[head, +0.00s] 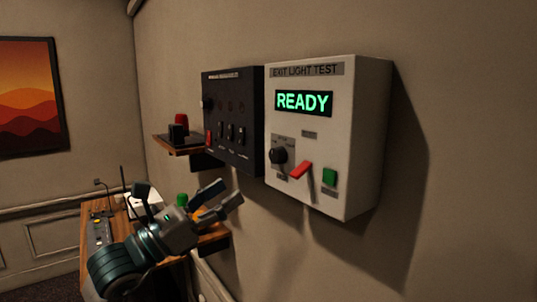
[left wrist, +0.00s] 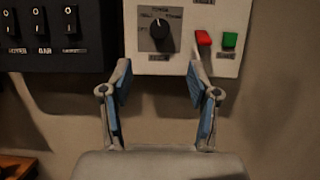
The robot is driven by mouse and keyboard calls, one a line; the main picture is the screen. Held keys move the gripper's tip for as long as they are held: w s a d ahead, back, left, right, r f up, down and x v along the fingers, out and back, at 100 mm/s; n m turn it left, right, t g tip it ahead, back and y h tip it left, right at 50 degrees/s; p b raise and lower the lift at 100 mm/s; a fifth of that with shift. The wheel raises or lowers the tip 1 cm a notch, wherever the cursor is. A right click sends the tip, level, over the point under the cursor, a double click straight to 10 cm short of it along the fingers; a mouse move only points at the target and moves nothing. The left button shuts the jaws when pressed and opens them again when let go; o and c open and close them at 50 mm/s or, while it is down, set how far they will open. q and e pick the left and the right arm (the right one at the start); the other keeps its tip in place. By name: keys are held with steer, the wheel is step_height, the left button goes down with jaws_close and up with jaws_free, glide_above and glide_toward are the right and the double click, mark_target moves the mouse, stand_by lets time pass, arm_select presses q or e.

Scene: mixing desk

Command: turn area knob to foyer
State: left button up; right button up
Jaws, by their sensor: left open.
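The area knob (head: 278,155) is a round black knob on the white exit light test box (head: 350,120). It also shows in the left wrist view (left wrist: 159,29), its white pointer mark near the top; the small labels around it are hard to read. My left gripper (head: 228,192) is open and empty, below and left of the box in the head view. In the left wrist view my left gripper (left wrist: 158,82) has its two blue-padded fingers apart, below the knob and not touching it. My right gripper is not in view.
A red lever (head: 301,169) and a green button (head: 329,177) sit right of the knob. The box's display (head: 304,103) reads READY. A dark switch panel (head: 232,120) is mounted to its left. A small shelf (head: 180,148) and a desk (head: 122,226) stand farther left.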

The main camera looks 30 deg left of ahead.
mark_target(273, 160)
arm_select(q)
steer(key=p+x, duration=0.4)
steer(key=x, duration=0.6)
steer(key=shift+w+r+p, duration=0.2)
steer(key=shift+w+p, duration=0.1)
steer(key=shift+w+d+r, duration=0.1)
steer(key=shift+w+d, duration=0.25)
steer(key=shift+w, duration=0.1)
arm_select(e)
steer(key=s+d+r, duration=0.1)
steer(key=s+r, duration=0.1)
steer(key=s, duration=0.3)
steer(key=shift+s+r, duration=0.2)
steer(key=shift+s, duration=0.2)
arm_select(q)
steer(key=shift+a, duration=0.1)
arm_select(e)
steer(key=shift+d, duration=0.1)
